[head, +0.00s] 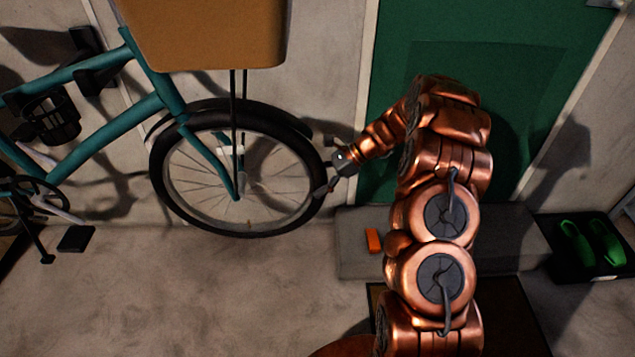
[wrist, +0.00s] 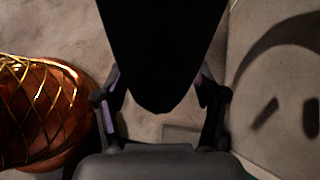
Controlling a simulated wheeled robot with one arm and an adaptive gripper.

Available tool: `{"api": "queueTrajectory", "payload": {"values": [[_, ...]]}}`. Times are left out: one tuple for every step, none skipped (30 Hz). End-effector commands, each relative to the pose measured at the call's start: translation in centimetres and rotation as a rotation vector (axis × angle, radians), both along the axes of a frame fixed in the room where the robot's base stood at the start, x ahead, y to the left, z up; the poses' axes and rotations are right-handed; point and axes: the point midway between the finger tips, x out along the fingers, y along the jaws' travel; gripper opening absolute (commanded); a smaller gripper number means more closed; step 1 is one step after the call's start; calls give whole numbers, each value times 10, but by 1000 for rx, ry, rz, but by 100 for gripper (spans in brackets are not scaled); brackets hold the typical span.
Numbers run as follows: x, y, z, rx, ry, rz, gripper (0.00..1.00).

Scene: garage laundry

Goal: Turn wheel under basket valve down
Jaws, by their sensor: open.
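The teal bicycle's front wheel (head: 157,185) has a black tyre and thin spokes. It stands upright below the tan basket (head: 200,35) in the head view. My gripper (head: 328,186) is at the right edge of this wheel. In the wrist view the dark tyre (wrist: 160,50) comes down between the two fingers of my gripper (wrist: 160,100). The fingers are apart, one on each side of the tyre. I cannot tell whether either touches it. I cannot make out the valve in either view.
A grey step (head: 352,262) lies right of the wheel, with a small orange block (head: 373,240) on it. A green door (head: 395,50) is behind my arm. Green shoes (head: 593,243) rest on a dark tray at the right. The floor below the wheel is clear.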

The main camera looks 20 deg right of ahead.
Motion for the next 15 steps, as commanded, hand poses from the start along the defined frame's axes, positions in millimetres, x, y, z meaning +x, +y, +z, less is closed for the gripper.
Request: {"api": "queueTrajectory", "payload": {"values": [[0,0,0,0,0,0,70],[0,-1,1,0,-1,-1,70],[0,-2,2,0,-1,-1,70],[0,-4,3,0,-1,0,70],[0,-6,4,0,-2,-1,70],[0,-9,7,0,-3,0,70],[0,-12,9,-1,-3,-1,70],[0,-16,12,-3,-4,-3,70],[-1,-22,16,-4,-6,-4,70],[-1,-26,20,-4,-6,-5,70],[-1,-30,23,-4,-6,-4,70],[-3,-36,28,-3,-5,-2,70],[-3,-41,32,-3,-5,-1,70],[-4,-46,36,-3,-4,-3,70],[-5,-52,40,-3,-4,-3,70]]}}
